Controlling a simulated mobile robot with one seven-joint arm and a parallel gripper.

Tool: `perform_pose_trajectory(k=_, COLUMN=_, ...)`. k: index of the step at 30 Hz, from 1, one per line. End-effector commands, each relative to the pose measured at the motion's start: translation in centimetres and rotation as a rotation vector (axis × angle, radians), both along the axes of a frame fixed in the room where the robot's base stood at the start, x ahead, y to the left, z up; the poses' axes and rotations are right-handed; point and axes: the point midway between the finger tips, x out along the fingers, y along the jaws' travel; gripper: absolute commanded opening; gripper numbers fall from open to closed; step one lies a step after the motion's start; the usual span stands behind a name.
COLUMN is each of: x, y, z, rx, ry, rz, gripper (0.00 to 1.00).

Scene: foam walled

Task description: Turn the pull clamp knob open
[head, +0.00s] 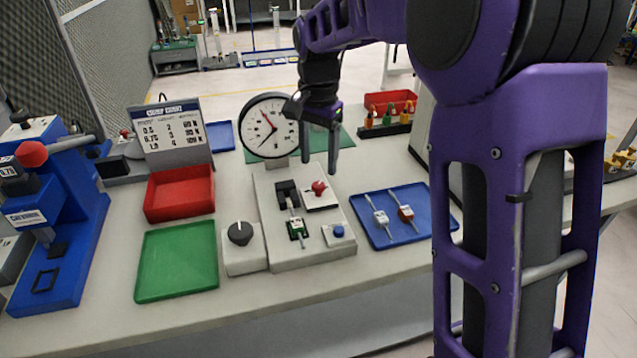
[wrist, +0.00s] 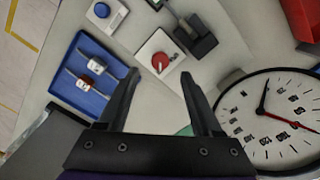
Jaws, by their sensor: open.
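A red knob (head: 319,187) sits on a white plate on the grey test fixture (head: 310,255). It also shows in the wrist view (wrist: 160,62), ahead of and between my fingertips. My gripper (head: 319,162) is open and empty, with its fingers pointing down above the back of the fixture, apart from the knob. It also shows in the wrist view (wrist: 160,76). A black clamp block (head: 287,194) stands beside the knob. A green-and-white part (head: 297,228) sits on the fixture in front of the block. A black dial knob (head: 240,233) is on a grey box at the left.
A round dial gauge (head: 268,126) stands behind the fixture, close to my gripper. A blue tray (head: 405,238) holding two parts is at the right. A blue button (head: 338,231) is at the fixture's front. Green (head: 178,284) and red (head: 180,212) trays are at the left.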

Motion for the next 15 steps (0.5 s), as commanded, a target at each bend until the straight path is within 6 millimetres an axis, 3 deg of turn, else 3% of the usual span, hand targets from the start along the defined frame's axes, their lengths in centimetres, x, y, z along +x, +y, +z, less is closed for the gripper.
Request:
perform_pose_trajectory(k=1, x=0.0, y=0.0, z=-1.4, rx=-0.001, ry=0.003, rz=0.000, gripper=0.67)
perform_pose_trajectory(k=6, x=0.0, y=0.0, z=-4.0, rx=0.000, ry=0.001, rz=0.000, gripper=0.67)
perform_pose_trajectory(k=15, x=0.0, y=0.0, z=-5.7, rx=0.000, ry=0.000, rz=0.000, gripper=0.67)
